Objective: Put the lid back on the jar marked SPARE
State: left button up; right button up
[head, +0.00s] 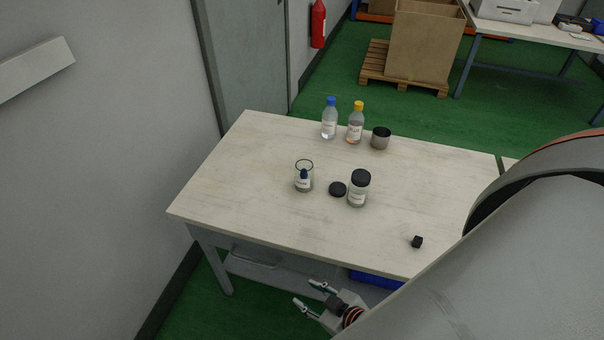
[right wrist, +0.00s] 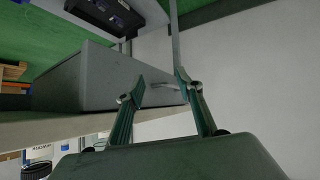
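An open glass jar (head: 304,184) with a pale label and something dark blue inside stands mid-table. A flat black lid (head: 338,189) lies on the tabletop to its right. Beside that lid stands a second jar (head: 359,193) with a black lid on. Both labels are too small to read in the head view. My right gripper (head: 306,293) is open and empty, low in front of the table's front edge, away from the jars and lid. It also shows open in the right wrist view (right wrist: 161,76). My left gripper is out of view.
The table's left part is clear. A grey box (right wrist: 95,80) shows beyond my fingers in the wrist view.

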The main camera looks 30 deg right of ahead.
aim_at(304, 169)
jog(key=z, duration=1.3)
